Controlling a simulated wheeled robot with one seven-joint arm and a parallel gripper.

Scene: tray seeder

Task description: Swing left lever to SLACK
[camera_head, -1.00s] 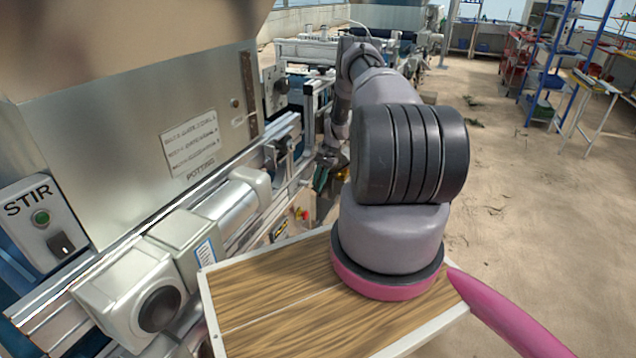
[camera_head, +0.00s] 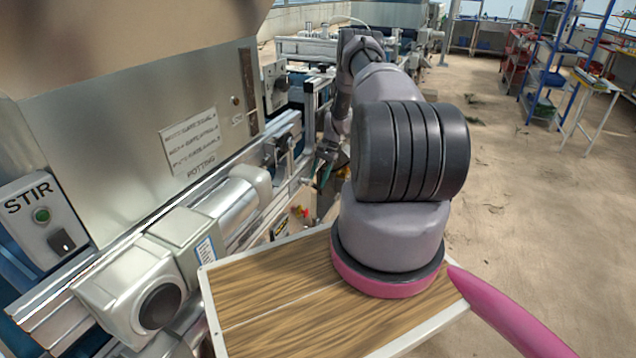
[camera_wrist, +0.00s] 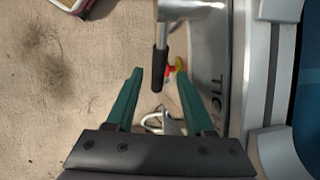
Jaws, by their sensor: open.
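A lever with a black grip (camera_wrist: 160,72) hangs from a pale metal piece at the top of the wrist view. My gripper (camera_wrist: 159,76) is open, with one green finger on each side of the lever's grip in the picture. I cannot tell whether the grip lies between the fingertips in depth, and no contact shows. Part of a label starting "TIG" (camera_wrist: 217,92) shows on the grey panel to the right. No SLACK mark is readable. In the head view my gripper (camera_head: 324,172) is small beside the machine, and the lever cannot be made out there.
A red and yellow part (camera_wrist: 176,68) sits just right of the grip, and a pale looped piece (camera_wrist: 168,122) shows below it. The machine's rail (camera_wrist: 260,70) stands at the right. A STIR switch box (camera_head: 42,222) is at the head view's left. Open floor (camera_head: 540,220) lies right.

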